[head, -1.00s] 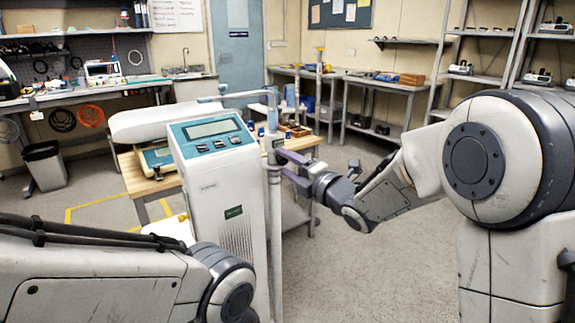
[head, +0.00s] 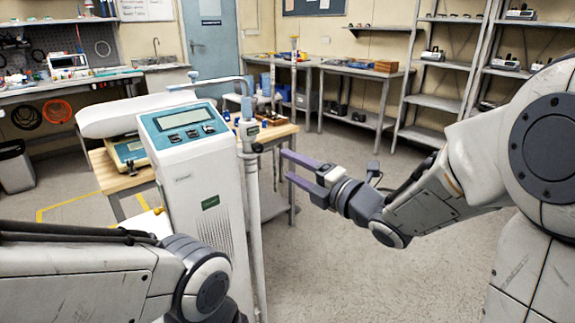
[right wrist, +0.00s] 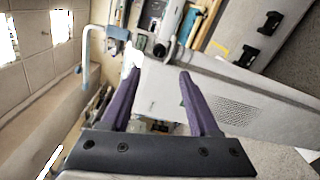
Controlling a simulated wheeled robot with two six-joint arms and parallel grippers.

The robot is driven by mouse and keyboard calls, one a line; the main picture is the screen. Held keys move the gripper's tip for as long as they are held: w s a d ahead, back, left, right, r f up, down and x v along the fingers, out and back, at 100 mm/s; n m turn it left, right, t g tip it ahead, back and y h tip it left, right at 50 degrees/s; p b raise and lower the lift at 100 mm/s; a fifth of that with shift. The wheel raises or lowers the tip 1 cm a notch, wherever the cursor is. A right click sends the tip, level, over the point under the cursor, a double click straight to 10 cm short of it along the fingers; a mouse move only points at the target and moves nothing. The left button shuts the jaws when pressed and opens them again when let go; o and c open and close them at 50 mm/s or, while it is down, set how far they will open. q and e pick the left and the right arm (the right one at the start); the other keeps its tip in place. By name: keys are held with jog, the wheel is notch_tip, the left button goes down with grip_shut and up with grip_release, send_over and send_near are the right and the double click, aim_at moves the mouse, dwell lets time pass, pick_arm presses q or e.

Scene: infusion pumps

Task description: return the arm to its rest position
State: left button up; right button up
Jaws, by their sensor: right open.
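My right gripper (head: 287,166) is open, with two purple fingers pointing left toward the pump stand's pole. In the head view there is a gap between its fingertips and the pole (head: 252,190), and nothing is between the fingers. In the right wrist view the open fingers (right wrist: 158,80) also show, with the pale pump body (right wrist: 240,95) beyond them. My left arm enters at the lower left of the head view; its gripper is out of frame.
The tall white pump unit (head: 205,215) with a teal panel (head: 184,122) stands just left of the right gripper. A wooden-topped table (head: 120,180) is behind it. Shelves (head: 440,65) line the back right. The floor (head: 370,285) at the lower right is clear.

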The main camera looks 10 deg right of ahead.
jog(key=shift+f, duration=0.1)
jog(key=s+a+f+m+g+h, duration=0.2)
jog(key=s+f+m+g+h, duration=0.4)
jog(key=f+m, duration=0.5)
jog(key=s+f+m+g+h, duration=0.2)
jog(key=s+f+m+g, duration=0.15)
jog(key=s, duration=0.75)
jog(key=s+f+m+g+h, duration=0.15)
jog(key=s+m+g, duration=0.3)
jog(key=s, duration=0.65)
notch_tip(320, 180, up, 22)
jog(key=s+m+p, duration=0.1)
jog(key=s+p, duration=0.1)
jog(key=p, duration=2)
jog(key=shift+f+m+g, duration=0.2)
jog(key=shift+m+g, duration=0.1)
